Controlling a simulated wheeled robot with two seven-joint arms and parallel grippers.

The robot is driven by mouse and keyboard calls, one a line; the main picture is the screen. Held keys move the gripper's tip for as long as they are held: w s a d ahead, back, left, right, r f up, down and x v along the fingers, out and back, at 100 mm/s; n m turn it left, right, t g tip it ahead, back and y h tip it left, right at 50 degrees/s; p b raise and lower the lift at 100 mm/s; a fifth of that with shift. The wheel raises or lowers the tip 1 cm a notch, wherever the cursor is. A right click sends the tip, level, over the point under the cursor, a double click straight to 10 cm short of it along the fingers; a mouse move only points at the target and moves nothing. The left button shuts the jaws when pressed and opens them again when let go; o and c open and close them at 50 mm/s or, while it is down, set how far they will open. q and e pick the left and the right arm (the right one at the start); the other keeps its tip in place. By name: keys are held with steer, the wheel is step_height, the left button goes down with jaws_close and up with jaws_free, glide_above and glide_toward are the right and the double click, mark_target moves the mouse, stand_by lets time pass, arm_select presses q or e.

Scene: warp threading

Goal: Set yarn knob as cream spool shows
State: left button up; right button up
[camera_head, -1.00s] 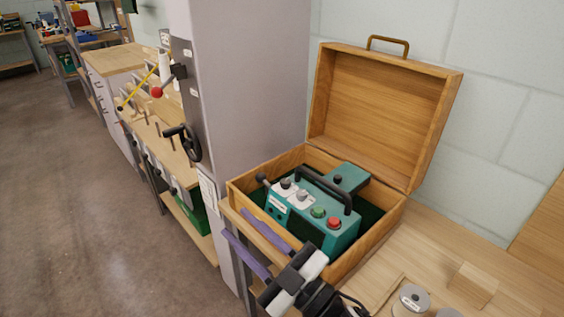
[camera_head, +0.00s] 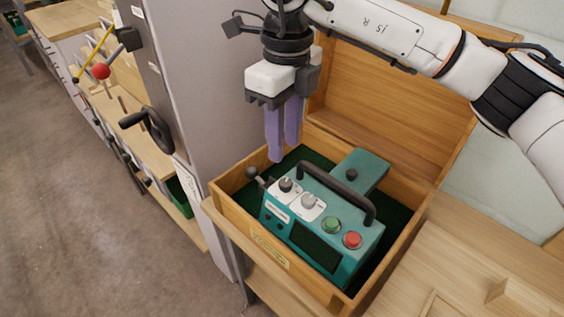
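A teal control box (camera_head: 315,260) sits in an open wooden case (camera_head: 225,200). On its top are a dark knob (camera_head: 286,185) and a grey knob (camera_head: 309,200), each on a white plate. The plate markings are too small to read, so I cannot tell which is the yarn knob. My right gripper (camera_head: 284,153), with purple fingers pointing down, hangs above the case's back left part, behind the knobs and touching neither. Its fingers look slightly apart with nothing between them. No cream spool is visible now. My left gripper is not in view.
The box also has a black handle (camera_head: 340,190), a green button (camera_head: 331,224), a red button (camera_head: 352,240) and a ball-ended lever (camera_head: 252,174). A grey column (camera_head: 195,90) with a black handwheel (camera_head: 150,130) stands left. The wooden bench (camera_head: 450,270) is bare at right.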

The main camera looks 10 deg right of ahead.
mark_target(286, 182)
steer(key=f, duration=0.3)
steer(key=f+p, duration=0.1)
steer(key=f, duration=0.6)
steer(key=shift+d, duration=0.25)
jaws_close()
